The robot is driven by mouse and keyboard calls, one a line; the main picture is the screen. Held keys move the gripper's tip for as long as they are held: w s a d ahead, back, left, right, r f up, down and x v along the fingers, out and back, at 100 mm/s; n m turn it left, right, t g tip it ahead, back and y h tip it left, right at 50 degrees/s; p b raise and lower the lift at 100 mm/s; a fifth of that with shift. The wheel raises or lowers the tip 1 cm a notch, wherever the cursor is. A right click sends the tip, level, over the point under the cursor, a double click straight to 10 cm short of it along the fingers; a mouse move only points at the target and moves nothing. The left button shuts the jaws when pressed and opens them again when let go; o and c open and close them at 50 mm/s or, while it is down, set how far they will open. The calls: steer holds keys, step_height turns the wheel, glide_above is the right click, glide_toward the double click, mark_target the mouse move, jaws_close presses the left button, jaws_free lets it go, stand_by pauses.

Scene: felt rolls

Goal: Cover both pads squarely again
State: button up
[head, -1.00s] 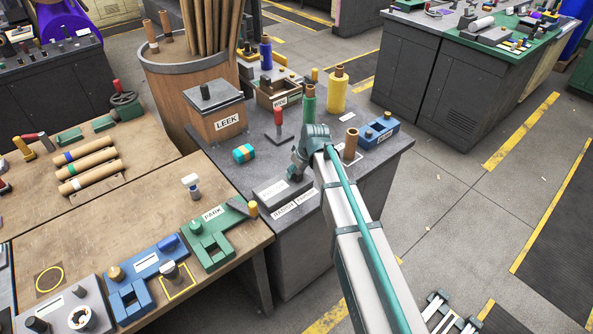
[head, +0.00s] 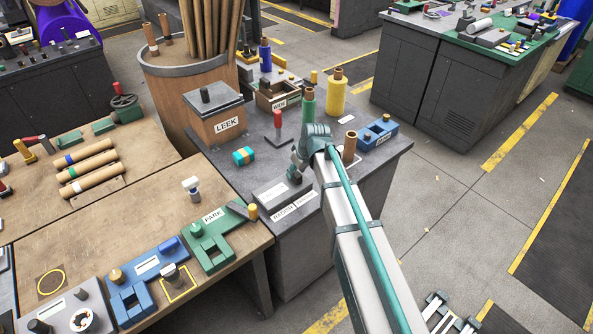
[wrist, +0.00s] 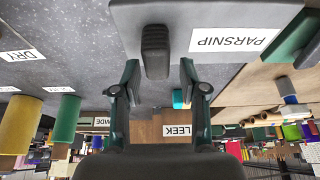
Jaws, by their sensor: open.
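A flat grey lid (head: 282,190) with a dark knob and a white label lies near the front of the dark cabinet top. In the wrist view this lid (wrist: 185,15) reads PARSNIP upside down, and its knob (wrist: 155,45) stands between my fingers. My gripper (wrist: 160,68) is open and empty, its fingers apart on either side of the knob. In the head view my gripper (head: 296,176) is over this lid, its fingers partly hidden. A second grey lid (head: 208,98) with a dark knob lies on the wooden box labelled LEEK (head: 226,126). Any pads are hidden.
A teal and orange roll (head: 244,156) lies between the lids. A red-handled tool (head: 278,125), a green spool (head: 308,106), a yellow spool (head: 337,95) and a brown spool (head: 350,146) stand around my arm. The green PARK block (head: 210,245) is on the wooden bench.

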steer(key=shift+s+p+v, duration=0.2)
steer(key=shift+p+v, duration=0.45)
steer(key=shift+v, duration=0.9)
steer(key=shift+o, duration=0.2)
steer(key=shift+a+f, duration=0.1)
steer(key=shift+a, duration=0.1)
steer(key=o, duration=0.5)
steer(key=v, duration=1.2)
